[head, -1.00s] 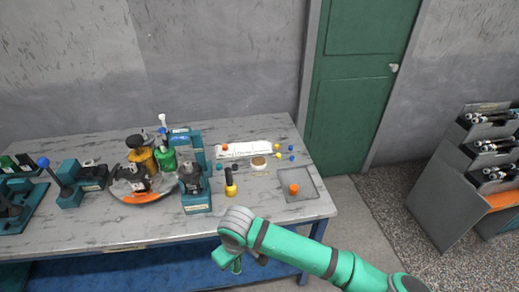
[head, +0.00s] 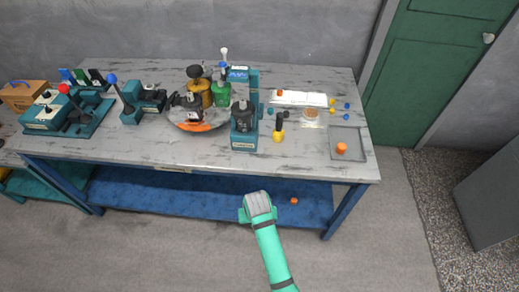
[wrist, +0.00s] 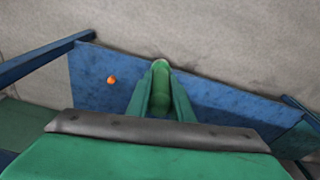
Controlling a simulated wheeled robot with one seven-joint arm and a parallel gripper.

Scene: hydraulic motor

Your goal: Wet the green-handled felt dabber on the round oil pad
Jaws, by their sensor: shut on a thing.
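In the wrist view my gripper (wrist: 160,72) is shut on a green rounded handle (wrist: 160,95), which looks like the dabber's. Its felt end is hidden. In the head view my wrist is in front of the table, over the lower shelf, and the fingers and dabber cannot be made out. The round oil pad (head: 311,115), a small tan disc with a pale rim, lies on the right part of the tabletop, well apart from my gripper.
Near the pad are a white sheet (head: 298,98), a yellow-based black-handled tool (head: 278,130), small coloured balls and a grey tray (head: 348,131) with an orange knob (head: 341,148). A teal press (head: 244,140) stands left. An orange piece (head: 293,201) lies on the blue shelf (head: 200,198).

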